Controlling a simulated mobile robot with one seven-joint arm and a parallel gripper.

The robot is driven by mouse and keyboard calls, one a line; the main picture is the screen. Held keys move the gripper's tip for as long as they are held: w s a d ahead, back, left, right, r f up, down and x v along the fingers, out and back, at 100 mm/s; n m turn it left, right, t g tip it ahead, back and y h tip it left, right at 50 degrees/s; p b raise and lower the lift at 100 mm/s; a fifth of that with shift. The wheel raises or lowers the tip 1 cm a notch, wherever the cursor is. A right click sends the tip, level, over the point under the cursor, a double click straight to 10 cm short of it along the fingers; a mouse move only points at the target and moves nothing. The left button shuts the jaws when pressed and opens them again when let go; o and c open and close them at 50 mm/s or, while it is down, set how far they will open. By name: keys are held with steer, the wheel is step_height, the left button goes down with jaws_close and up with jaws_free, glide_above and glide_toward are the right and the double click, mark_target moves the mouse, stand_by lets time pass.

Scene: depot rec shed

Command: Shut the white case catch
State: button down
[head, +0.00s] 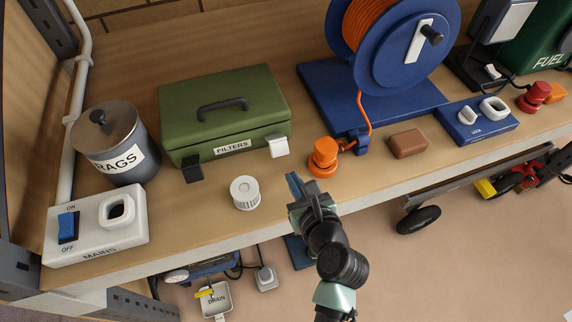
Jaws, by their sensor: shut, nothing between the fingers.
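A green case (222,112) labelled FILTERS stands on the bench with its lid down and a dark handle on top. Its white catch (278,147) is at the right of the front face and appears to stick out from it, tilted. A black catch (192,170) is at the left of the same face and also juts out.
A white ribbed cap (244,193) and an orange plug (323,157) stand near the gripper. A blue cable reel (408,45), a brown block (408,143) and a blue socket panel (476,122) are right. A RAGS tin (116,145) and MAINS box (92,230) are left.

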mark_target(277, 145)
steer(key=shift+x, duration=3)
steer(key=shift+r, duration=0.1)
steer(key=shift+d+r+p, duration=0.15)
steer(key=shift+r+p, duration=0.1)
steer(key=shift+p, duration=0.35)
steer(key=shift+a+r+g+p, duration=0.1)
steer(key=shift+a+g+p, duration=0.2)
steer(key=shift+p, duration=0.1)
steer(key=shift+d, duration=0.15)
